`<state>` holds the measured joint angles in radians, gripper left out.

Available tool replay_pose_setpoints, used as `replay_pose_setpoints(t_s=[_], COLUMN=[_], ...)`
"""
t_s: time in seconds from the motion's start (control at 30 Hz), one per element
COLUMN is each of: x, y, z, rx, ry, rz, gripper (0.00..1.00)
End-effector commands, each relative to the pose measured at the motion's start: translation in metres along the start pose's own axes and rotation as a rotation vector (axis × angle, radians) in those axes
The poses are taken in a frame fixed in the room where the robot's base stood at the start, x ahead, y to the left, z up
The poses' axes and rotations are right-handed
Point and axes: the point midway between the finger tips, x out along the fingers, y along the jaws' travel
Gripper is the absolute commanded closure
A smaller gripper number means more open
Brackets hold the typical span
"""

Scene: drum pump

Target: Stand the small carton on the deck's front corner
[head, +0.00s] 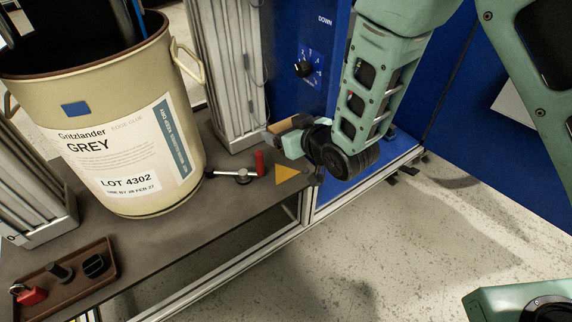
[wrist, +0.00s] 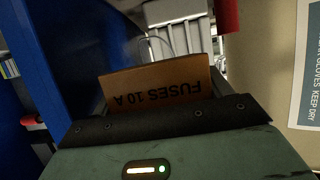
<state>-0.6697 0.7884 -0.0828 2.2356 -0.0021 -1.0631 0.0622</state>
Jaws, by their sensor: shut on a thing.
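The small carton (head: 284,125) shows as a tan strip at the tip of my gripper (head: 291,139) in the head view, mostly hidden by it. In the wrist view the carton (wrist: 155,85) is brown, reads "FUSES 10 A" upside down, and sits between my fingers (wrist: 155,108). My gripper is shut on it. It is over the deck (head: 225,215) near the front right, just beyond a yellow triangle (head: 287,174) on the deck's front corner. Whether the carton touches the deck cannot be told.
A large cream drum (head: 130,120) stands on the deck at left. A metal lever piece (head: 240,175) and a red cylinder (head: 260,163) are left of the triangle. A grey column (head: 228,80) and blue panel (head: 290,30) stand behind. A brown tray (head: 65,280) lies front left.

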Motion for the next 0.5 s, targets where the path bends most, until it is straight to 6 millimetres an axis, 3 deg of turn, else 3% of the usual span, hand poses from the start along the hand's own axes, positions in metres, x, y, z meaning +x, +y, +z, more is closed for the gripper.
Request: replay_pose_setpoints(t_s=[0.03,0.2,0.5], x=[0.006,0.017,0.025], y=[-0.004,-0.004,-0.004], z=[0.020,0.045,0.064], rx=[-0.001,-0.001,-0.001], ry=[-0.007,-0.006,-0.004], rz=[-0.007,-0.005,-0.005], gripper=[0.48,0.48,0.48])
